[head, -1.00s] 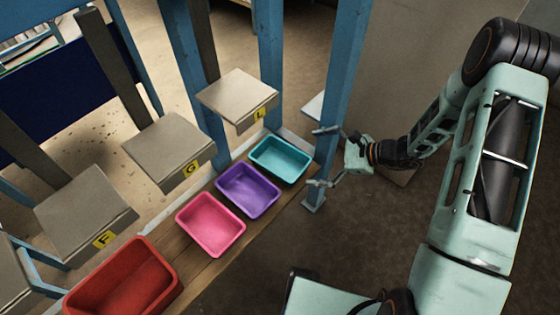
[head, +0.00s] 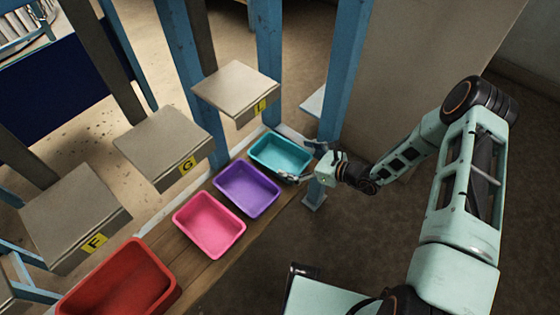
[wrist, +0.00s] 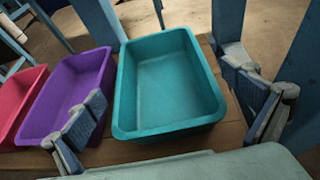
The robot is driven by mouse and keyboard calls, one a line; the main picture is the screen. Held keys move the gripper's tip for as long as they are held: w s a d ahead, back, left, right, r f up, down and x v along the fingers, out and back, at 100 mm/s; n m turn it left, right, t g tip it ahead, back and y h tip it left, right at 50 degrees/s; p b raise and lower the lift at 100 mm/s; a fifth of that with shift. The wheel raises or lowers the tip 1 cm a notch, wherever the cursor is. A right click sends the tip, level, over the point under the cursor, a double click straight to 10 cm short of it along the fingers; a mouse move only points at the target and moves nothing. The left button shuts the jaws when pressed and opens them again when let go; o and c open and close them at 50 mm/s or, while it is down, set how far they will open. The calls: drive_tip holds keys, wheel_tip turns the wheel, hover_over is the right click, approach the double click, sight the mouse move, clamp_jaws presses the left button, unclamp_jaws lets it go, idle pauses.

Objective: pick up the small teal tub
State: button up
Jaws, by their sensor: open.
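The small teal tub (head: 279,154) stands on a wooden board at the far right end of a row of tubs, and it looks empty. My gripper (head: 300,164) is at its right side in the head view, with its jaws open. In the wrist view the tub (wrist: 168,85) fills the middle, beyond and between my two spread fingers (wrist: 170,125). The left finger shows in front of the purple tub, and the right finger is near a blue post. I cannot tell whether either finger touches the teal tub.
A purple tub (head: 246,190) stands close beside the teal one, then a pink tub (head: 209,224) and a larger red tub (head: 122,285). Blue posts (head: 340,90) rise close to my gripper. Labelled grey-beige blocks (head: 163,145) stand behind the row. Open floor lies at the lower right.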

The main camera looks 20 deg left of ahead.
sight(283, 165)
drive_tip(key=b+x, duration=0.1)
drive_tip(key=x, duration=0.3)
drive_tip(key=shift+a+f, duration=0.3)
drive_tip(key=shift+a, duration=0.05)
drive_tip(key=shift+c, duration=0.4)
drive_tip(key=c, duration=0.9)
drive_tip(key=shift+r, duration=0.15)
